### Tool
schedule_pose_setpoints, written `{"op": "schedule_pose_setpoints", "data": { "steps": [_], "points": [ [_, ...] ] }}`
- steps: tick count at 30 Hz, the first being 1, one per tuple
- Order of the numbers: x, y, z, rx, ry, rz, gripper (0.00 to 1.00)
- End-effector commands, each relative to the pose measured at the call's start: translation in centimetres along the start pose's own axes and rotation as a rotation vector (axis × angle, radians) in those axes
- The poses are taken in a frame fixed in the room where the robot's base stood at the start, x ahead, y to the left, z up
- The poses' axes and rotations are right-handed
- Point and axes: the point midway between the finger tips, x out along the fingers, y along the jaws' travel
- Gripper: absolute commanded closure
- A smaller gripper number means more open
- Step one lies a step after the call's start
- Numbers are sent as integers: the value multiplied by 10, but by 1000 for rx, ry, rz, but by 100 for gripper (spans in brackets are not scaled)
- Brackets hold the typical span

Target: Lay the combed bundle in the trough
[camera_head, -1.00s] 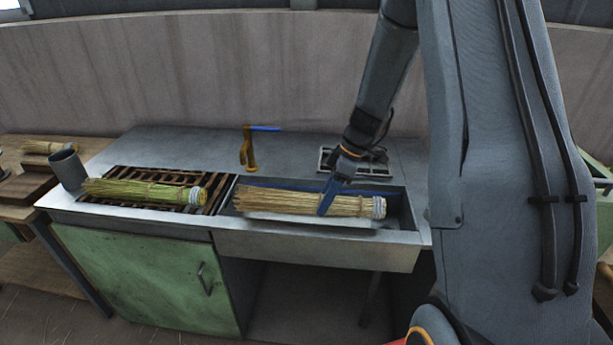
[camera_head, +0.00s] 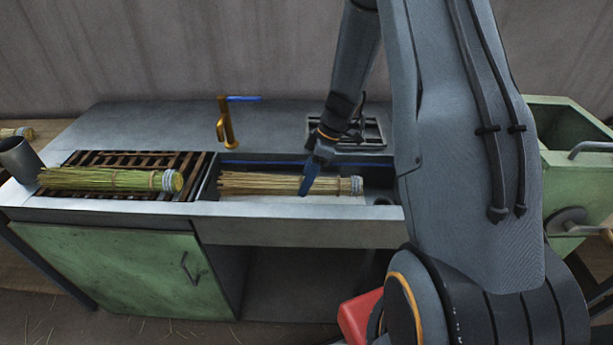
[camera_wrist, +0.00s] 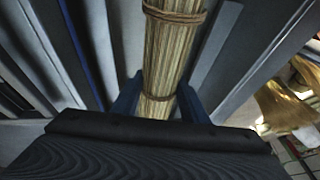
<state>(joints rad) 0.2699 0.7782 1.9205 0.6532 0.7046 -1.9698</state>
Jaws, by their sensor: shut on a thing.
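A tan straw bundle (camera_head: 255,183) lies lengthwise in the sink-like trough (camera_head: 384,212), with a pale band at its right end. My gripper (camera_head: 309,180) points down over its right half, and its blue fingers are shut on the bundle. In the wrist view the bundle (camera_wrist: 171,50) runs between the two fingers (camera_wrist: 158,98), with cord ties around it. Whether its underside touches the trough floor is hidden. A second, greener bundle (camera_head: 105,179) lies on the slatted wooden rack (camera_head: 140,159) to the left of the trough.
A brass tap (camera_head: 225,125) with a blue lever stands behind the trough. A grey cup (camera_head: 19,158) leans at the counter's left end. A wire rack (camera_head: 345,132) sits behind my gripper. A green bin (camera_head: 565,130) stands at the right.

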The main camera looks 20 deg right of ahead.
Motion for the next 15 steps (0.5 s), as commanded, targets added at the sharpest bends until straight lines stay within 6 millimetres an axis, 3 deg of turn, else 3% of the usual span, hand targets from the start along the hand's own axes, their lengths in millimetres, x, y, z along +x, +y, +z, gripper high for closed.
{"op": "schedule_pose_setpoints", "data": {
  "steps": [15],
  "points": [
    [51,12,22,2,0,0,83]
  ]
}}
